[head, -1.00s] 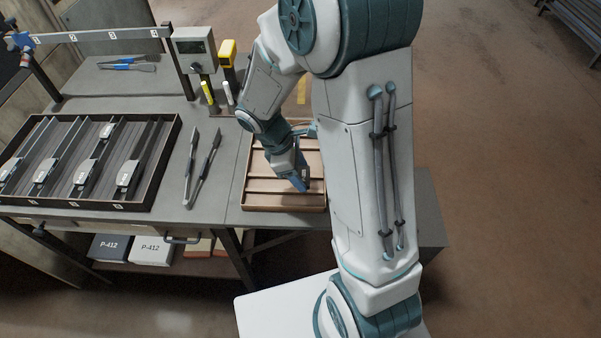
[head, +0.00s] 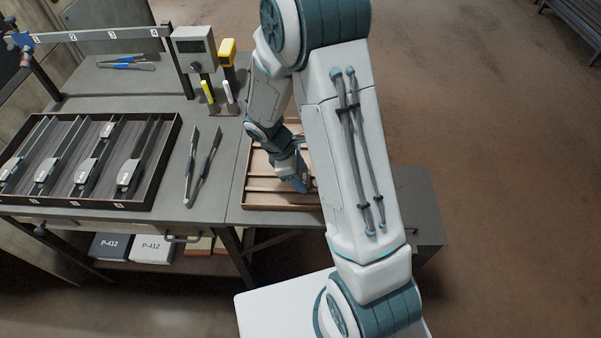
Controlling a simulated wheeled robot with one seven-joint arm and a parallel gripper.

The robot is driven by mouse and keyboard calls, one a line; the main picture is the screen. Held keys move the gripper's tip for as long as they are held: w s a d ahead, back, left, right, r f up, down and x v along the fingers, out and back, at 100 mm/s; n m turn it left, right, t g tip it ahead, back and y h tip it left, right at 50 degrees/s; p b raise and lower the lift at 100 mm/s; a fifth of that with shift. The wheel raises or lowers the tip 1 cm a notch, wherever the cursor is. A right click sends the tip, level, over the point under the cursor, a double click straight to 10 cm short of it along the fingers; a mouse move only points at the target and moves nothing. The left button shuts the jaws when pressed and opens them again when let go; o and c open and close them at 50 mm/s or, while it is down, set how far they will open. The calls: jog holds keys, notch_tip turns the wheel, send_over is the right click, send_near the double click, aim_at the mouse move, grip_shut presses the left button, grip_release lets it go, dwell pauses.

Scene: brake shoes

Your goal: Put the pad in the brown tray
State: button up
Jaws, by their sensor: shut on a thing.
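The brown tray (head: 250,192) lies on the right part of the workbench, with thin dividers across it. My arm covers its right side. My gripper (head: 302,186) points down over the tray's front half. By its jaws there is a small dark shape, likely the pad, but the gripper hides most of it. I cannot tell whether it touches the tray floor. Other pads (head: 129,175) lie in the dark slotted tray (head: 160,163) at the left.
Long tongs (head: 201,170) lie between the two trays. A grey meter (head: 194,48), a yellow device (head: 227,52) and two markers stand behind. A rail with numbered marks crosses the back left. Boxes (head: 151,250) sit on the shelf below.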

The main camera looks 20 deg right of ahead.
jog(key=o, duration=1.1)
jog(key=shift+f, duration=0.15)
jog(key=shift+r, duration=0.3)
jog(key=v, duration=1.1)
jog(key=shift+s+d+r+m+t+y, duration=0.75)
jog(key=shift+s+r+m, duration=1.35)
jog(key=shift+s+m, duration=0.45)
jog(key=shift+s+d+r+m+t+y, duration=0.65)
jog(key=shift+s+r+m, duration=1.55)
jog(key=shift+s, duration=0.5)
jog(key=shift+s+d+r+m+t+y, duration=0.75)
jog(key=shift+s+r+m, duration=1.25)
jog(key=shift+s+m, duration=0.55)
jog(key=shift+s+a, duration=0.1)
